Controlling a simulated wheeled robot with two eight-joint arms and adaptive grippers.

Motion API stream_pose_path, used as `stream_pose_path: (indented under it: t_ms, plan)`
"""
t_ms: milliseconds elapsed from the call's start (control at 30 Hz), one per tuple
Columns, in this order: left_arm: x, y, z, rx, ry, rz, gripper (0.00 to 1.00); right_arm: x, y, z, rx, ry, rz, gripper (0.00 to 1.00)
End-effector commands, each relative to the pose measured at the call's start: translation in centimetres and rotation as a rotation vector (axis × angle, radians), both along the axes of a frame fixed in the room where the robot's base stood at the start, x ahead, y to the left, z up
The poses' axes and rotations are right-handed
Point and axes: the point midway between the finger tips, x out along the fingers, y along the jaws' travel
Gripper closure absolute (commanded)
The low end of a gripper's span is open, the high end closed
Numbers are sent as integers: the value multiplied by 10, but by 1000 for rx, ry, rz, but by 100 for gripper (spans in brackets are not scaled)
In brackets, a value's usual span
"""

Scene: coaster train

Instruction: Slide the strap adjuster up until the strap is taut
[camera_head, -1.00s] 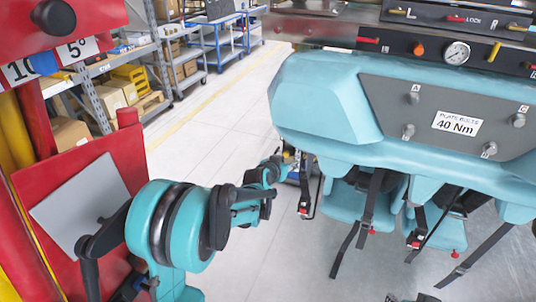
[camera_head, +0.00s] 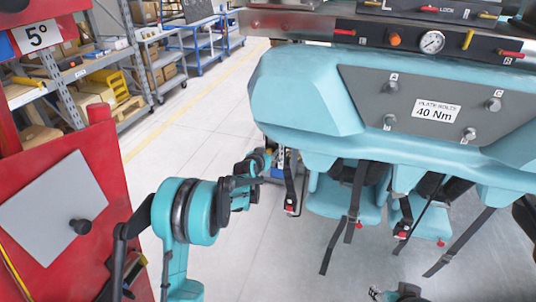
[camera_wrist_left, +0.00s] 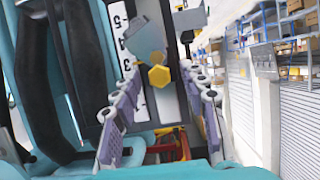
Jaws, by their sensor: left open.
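In the head view my left arm reaches in from the left to the near side of the teal coaster car (camera_head: 300,95). Its gripper (camera_head: 268,160) is small there and partly hidden by the arm. In the left wrist view the left gripper (camera_wrist_left: 162,108) is open, with one finger on each side of a yellow hexagonal piece (camera_wrist_left: 159,76). A blue-grey block (camera_wrist_left: 146,38) sits just above that piece. A white numbered scale (camera_wrist_left: 118,22) runs behind them. I cannot tell which part is the strap adjuster. Black straps (camera_head: 355,200) hang under the car.
A dark and teal part at the bottom edge (camera_head: 400,293) may be my right gripper; its fingers are unclear. A red post with a grey plate (camera_head: 55,208) stands at left. Shelves with boxes (camera_head: 100,70) are behind. The floor (camera_head: 190,135) between is clear.

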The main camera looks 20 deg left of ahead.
Motion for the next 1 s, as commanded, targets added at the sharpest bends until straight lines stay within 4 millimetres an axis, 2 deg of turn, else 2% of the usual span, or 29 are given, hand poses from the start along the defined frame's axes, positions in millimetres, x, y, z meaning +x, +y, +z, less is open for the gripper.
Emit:
stream_pose_path:
  t_ms: [100,167,267,300,467,700,967,1000]
  plan:
    - [0,0,0,0,0,0,57,0,0,0,0,0,0,60]
    - [0,0,0,0,0,0,70,0,0,0,0,0,0,60]
    - [0,0,0,0,0,0,96,0,0,0,0,0,0,60]
    - [0,0,0,0,0,0,100,0,0,0,0,0,0,60]
    - [0,0,2,0,0,0,100,0,0,2,0,0,0,60]
    - [0,0,33,0,-2,1,100,0,0,21,0,0,0,60]
    - [0,0,30,0,-1,1,100,0,0,18,0,0,0,60]
    - [0,0,30,0,-1,0,67,0,0,18,0,0,0,60]
